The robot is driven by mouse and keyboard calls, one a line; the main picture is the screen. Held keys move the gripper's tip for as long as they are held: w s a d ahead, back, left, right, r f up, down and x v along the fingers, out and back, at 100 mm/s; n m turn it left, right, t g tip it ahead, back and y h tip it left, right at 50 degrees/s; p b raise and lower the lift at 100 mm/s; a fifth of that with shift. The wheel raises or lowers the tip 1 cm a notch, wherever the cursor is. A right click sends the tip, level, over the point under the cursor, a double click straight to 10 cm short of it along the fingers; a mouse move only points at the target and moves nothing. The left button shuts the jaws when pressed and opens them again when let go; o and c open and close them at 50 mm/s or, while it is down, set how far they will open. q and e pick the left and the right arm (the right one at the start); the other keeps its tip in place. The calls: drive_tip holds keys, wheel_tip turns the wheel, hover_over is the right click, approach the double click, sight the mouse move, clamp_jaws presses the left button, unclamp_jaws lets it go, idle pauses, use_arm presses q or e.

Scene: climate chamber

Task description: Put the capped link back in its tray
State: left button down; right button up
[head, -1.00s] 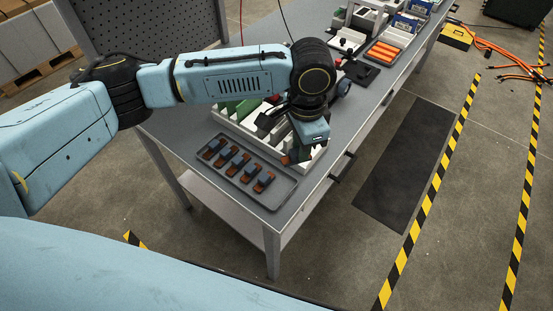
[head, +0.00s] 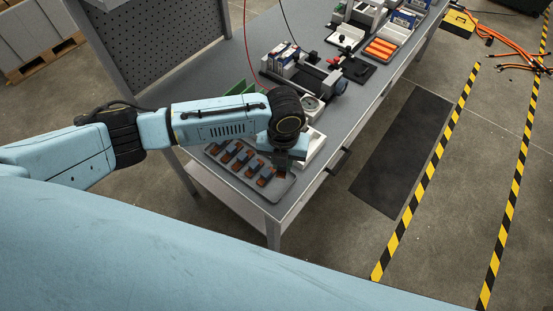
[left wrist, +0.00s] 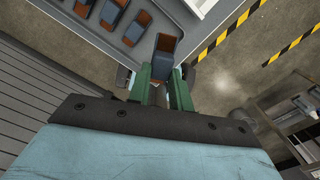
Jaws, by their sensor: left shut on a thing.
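The capped link (left wrist: 163,57), dark blue with an orange-brown end, is between the green fingers of my left gripper (left wrist: 163,88) in the left wrist view. The left gripper (head: 286,164) is shut on it, pointing down at the right end of the tray. The grey tray (head: 268,197) lies at the near end of the bench and holds several similar blue and orange links (head: 238,163) in a row. In the head view my wrist mostly hides the held link. I cannot tell whether it touches the tray. My right gripper is not in view.
A white box (head: 316,147) stands just behind the tray, partly hidden by my arm. A dark fixture (head: 306,75) and trays with orange parts (head: 380,50) are farther along the bench (head: 377,92). The bench's edge is close to the right of the tray.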

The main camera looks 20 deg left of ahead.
use_arm(q)
drive_tip(key=m, duration=0.1)
drive_tip(key=s+m+p, duration=0.1)
drive_tip(key=m, duration=0.1)
drive_tip(key=shift+a+f, duration=0.2)
drive_tip(key=shift+a, duration=0.15)
drive_tip(key=shift+s+a+f+m, duration=0.1)
drive_tip(key=shift+f+m, duration=0.05)
drive_tip(key=shift+m, duration=0.45)
drive_tip(key=shift+a+f+m, duration=0.1)
drive_tip(key=shift+m, duration=0.5)
wheel_tip(320, 180, down, 6)
drive_tip(key=b, duration=0.5)
drive_tip(key=shift+r, duration=0.1)
drive_tip(key=shift+f+b, duration=0.35)
drive_tip(key=shift+f, duration=0.2)
drive_tip(key=shift+f, duration=0.45)
drive_tip(key=shift+p, duration=0.4)
